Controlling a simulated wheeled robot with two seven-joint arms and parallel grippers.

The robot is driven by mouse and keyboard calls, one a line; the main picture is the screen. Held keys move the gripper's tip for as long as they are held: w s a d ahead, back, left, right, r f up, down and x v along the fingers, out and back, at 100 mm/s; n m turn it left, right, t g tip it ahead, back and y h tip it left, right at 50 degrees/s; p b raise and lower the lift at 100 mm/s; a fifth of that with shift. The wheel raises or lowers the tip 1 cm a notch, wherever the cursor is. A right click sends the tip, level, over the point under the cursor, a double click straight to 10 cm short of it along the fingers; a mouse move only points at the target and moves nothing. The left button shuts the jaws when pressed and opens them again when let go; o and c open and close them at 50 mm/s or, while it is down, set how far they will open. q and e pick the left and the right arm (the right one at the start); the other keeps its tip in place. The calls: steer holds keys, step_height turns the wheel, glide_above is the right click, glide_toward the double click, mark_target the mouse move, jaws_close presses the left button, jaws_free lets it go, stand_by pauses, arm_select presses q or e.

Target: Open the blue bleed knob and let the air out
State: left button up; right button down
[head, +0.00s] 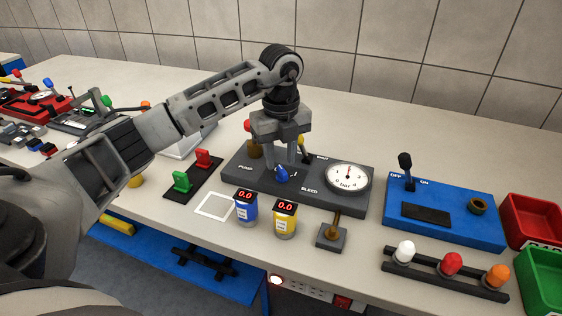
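The blue bleed knob (281,174) sits on the dark pump panel (238,168) near the printed word BLEED. My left gripper (281,162) points down over the panel, right at the knob. Its two fingers are apart, with the knob at and just below the fingertips. I cannot see clearly whether either finger touches it. The round pressure gauge (348,177), marked bar, is at the panel's right end; its needle points roughly upward. My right gripper is not in view.
A blue jar (246,212) and a yellow jar (285,222), both showing 0.0, stand in front of the panel. A blue switch box (455,230) is to the right. Green (181,181) and red (203,158) clips stand left. The bench behind the panel is clear.

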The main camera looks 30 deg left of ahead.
arm_select(q)
steer(key=shift+f, duration=1.25)
jaws_close()
